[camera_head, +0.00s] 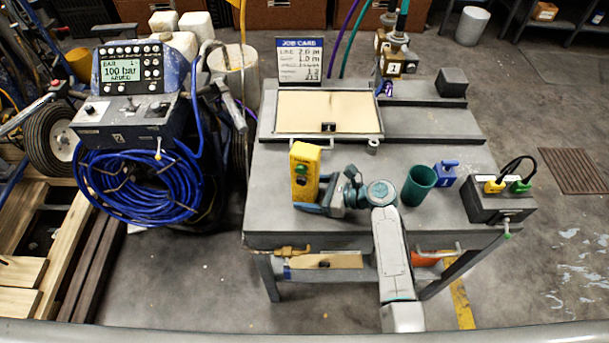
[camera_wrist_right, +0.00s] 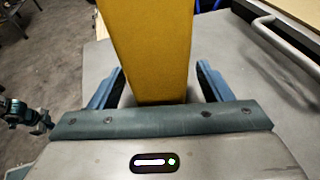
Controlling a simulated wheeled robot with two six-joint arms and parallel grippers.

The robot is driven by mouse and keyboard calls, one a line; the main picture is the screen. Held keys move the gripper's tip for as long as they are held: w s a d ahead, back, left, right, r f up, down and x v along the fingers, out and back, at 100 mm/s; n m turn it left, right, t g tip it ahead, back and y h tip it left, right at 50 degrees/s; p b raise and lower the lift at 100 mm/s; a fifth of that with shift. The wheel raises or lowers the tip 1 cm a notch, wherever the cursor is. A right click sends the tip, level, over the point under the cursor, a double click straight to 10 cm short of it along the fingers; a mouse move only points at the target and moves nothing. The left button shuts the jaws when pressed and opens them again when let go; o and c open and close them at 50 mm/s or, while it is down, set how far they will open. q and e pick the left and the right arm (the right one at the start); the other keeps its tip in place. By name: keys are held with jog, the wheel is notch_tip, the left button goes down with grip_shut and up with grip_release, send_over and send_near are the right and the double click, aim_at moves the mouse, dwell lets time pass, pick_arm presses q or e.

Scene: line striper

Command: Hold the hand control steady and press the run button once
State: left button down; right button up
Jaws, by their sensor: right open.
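The yellow hand control (camera_head: 309,160) stands upright on the grey workbench (camera_head: 270,210), near its left side. A green button (camera_head: 301,169) shows on its face, with a dark spot below it. My right gripper (camera_head: 308,205) is low at the control's base. In the right wrist view the yellow body (camera_wrist_right: 148,50) rises between my two open fingers (camera_wrist_right: 158,88), with a gap visible on each side. A teal and dark mechanical part at the left edge of that view looks like part of my left arm; its jaws cannot be made out.
A green cup (camera_head: 418,184), a blue block (camera_head: 446,173) and a grey box with yellow and green plugs (camera_head: 490,205) stand right of my arm. A job card (camera_head: 300,61) stands behind a shallow tray (camera_head: 276,136). The striper with blue hose (camera_head: 140,190) is left.

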jog(key=c, duration=1.3)
dwell(1.3)
